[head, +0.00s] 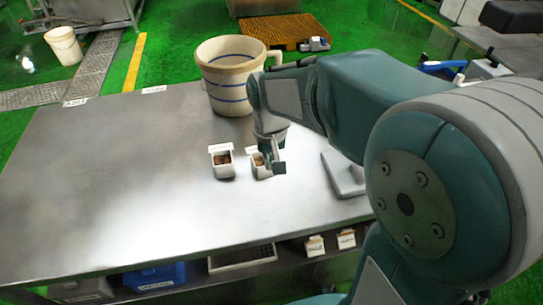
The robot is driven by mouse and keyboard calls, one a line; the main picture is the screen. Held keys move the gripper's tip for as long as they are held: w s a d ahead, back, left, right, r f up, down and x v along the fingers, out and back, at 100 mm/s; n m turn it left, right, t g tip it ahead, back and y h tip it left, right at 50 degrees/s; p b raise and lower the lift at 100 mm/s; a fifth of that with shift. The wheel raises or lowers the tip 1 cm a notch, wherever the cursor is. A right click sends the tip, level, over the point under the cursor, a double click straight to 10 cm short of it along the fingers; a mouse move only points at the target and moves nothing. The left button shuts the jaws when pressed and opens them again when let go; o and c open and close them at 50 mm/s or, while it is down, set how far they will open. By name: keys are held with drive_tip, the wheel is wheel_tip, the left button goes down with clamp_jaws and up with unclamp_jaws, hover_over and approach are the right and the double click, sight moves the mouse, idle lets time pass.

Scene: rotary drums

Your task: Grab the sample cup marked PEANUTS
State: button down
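Two small white sample cups with brown contents stand side by side near the middle of the metal table (110,190). The left cup (222,170) is in plain view with a white label at its top. The right cup (260,172) is partly hidden by my gripper (277,167). The lettering on both labels is too small to read, so I cannot tell which says PEANUTS. My gripper points down at the right side of the right cup. I cannot tell whether it touches the cup or whether its fingers are open or shut.
A large cream bucket (228,85) with blue bands stands behind the cups. A grey flat object (345,178) lies to the right. Two small labelled containers (315,246) (346,239) sit on the shelf below. The table's left side is clear.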

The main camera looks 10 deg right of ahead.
drive_tip(key=shift+c, duration=1.4)
unclamp_jaws()
drive_tip(key=shift+r, duration=0.15)
